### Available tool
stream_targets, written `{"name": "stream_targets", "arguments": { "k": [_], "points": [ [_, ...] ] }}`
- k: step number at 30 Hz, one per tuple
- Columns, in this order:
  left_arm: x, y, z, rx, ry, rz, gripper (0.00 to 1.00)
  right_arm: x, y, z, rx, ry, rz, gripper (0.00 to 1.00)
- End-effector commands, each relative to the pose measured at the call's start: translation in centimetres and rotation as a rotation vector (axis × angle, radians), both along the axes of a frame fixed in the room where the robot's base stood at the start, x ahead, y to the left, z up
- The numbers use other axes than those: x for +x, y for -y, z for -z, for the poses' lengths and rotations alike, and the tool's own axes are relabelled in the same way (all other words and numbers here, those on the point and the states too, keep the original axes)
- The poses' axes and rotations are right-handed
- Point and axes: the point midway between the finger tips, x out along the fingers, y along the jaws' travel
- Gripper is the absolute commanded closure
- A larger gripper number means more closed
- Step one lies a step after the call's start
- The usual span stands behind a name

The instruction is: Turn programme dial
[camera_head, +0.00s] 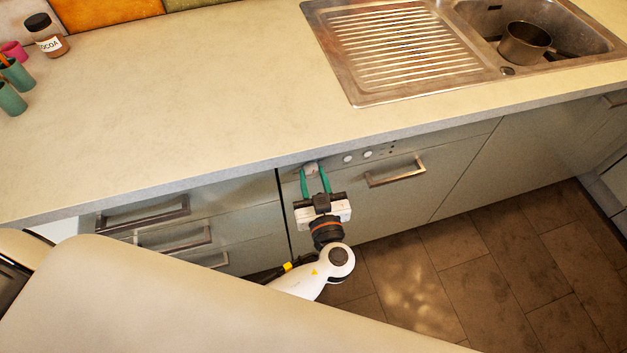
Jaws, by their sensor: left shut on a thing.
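The programme dial (311,169) is a small light knob on the panel of the built-in appliance front, just under the worktop edge. My left gripper (314,176) reaches up to it from below, and its two green fingers are closed on the dial, one on each side. The fingers and the worktop edge hide part of the dial, so its pointer position cannot be told. Two small round buttons (357,156) sit to the right of the dial on the same panel. My right gripper is not in view.
The appliance door has a metal handle (395,171) to the right of my gripper. Drawers with handles (142,215) stand to the left. The worktop (210,100) overhangs the panel. A steel sink holds a pot (524,44). A cocoa jar (46,36) stands at the back left.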

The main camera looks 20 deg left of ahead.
Motion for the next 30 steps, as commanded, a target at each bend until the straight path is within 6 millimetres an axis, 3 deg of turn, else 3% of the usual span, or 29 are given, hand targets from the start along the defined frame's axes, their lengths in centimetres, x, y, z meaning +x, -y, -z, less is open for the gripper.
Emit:
{"name": "stream_targets", "arguments": {
  "k": [12,30],
  "points": [
    [0.0,0.1,0.1,0.319,-0.215,0.000,0.90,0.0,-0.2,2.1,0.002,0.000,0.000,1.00],
    [0.1,0.2,-0.1,0.653,-0.441,0.001,0.90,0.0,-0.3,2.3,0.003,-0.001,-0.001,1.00]
  ]
}}
